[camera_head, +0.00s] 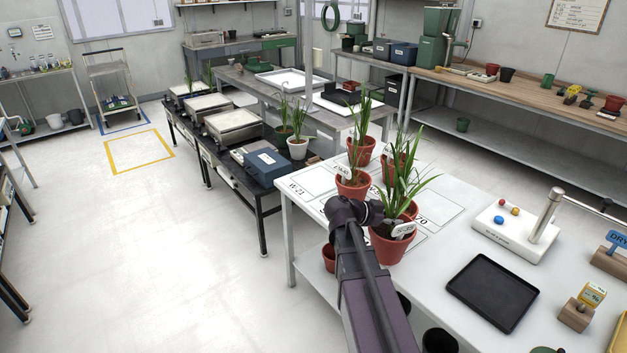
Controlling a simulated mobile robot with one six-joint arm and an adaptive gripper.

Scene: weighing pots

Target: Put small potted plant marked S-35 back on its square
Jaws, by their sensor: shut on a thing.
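My arm reaches up from the bottom of the view to the white table (470,254). My gripper (374,212), dark and partly hidden, is shut on the nearest potted plant (392,250), a terracotta pot with long green leaves. A white tag (403,230) is on this pot; its small text looks like S-35 but is hard to read. The pot overlaps the outlined squares in view; I cannot tell whether it touches the table.
More terracotta pots stand close behind: one tagged (352,187), one at the back (362,152), and one beside the leaves (391,170). A black tray (492,292), a white device (515,232) and a wooden block (576,314) are on the right.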

